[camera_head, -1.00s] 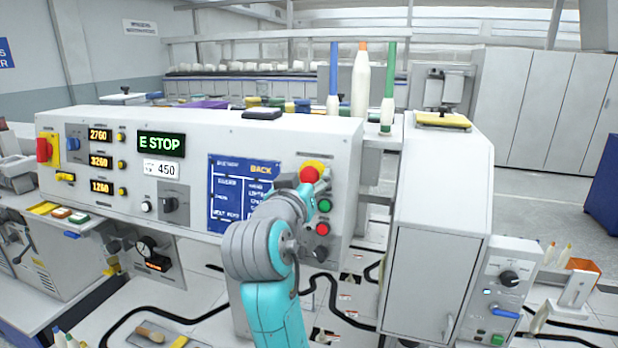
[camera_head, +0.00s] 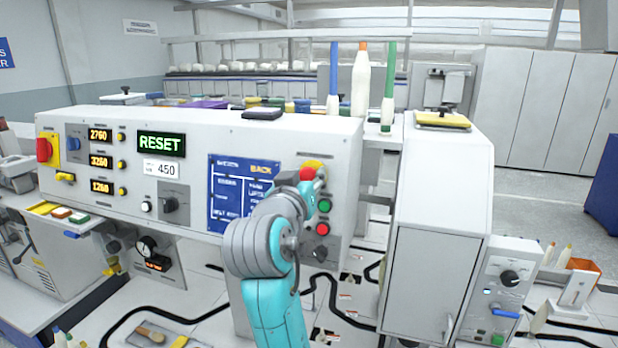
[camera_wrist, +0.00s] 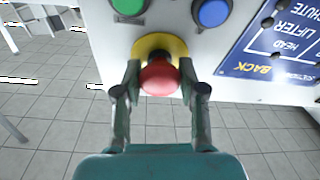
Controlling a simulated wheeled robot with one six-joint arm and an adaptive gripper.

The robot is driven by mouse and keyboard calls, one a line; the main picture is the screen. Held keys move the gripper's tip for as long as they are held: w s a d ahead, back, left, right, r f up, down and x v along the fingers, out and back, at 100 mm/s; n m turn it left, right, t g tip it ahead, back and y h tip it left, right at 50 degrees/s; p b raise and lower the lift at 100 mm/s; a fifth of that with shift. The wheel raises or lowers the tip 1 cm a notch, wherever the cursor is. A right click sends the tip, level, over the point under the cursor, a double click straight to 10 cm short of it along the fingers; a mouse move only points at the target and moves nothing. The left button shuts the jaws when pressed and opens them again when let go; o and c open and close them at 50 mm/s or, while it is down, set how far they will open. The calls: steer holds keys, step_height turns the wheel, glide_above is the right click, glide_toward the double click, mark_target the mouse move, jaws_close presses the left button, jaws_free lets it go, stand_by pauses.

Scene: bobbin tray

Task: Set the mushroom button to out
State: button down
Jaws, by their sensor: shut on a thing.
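The mushroom button is a red cap (camera_wrist: 159,78) on a yellow round base (camera_wrist: 150,42) in the wrist view. In the head view, part of the red cap (camera_head: 307,173) shows on the upper right of the grey panel, partly hidden by my arm. My gripper (camera_wrist: 160,80) has one finger on each side of the red cap and is shut on it. The green display (camera_head: 161,144) on the panel reads RESET.
A green button (camera_wrist: 130,6) and a blue button (camera_wrist: 211,13) sit close to the mushroom button. A blue screen (camera_wrist: 275,40) is beside them. In the head view, a red button (camera_head: 322,229) is lower on the panel, and a grey cabinet (camera_head: 437,235) stands to the right.

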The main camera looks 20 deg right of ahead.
steer(key=c, duration=0.6)
jaws_free()
steer(key=shift+s+a, duration=0.1)
steer(key=shift+s, duration=0.05)
steer(key=shift+c, duration=0.2)
steer(key=v, duration=1.2)
steer(key=shift+f, duration=0.15)
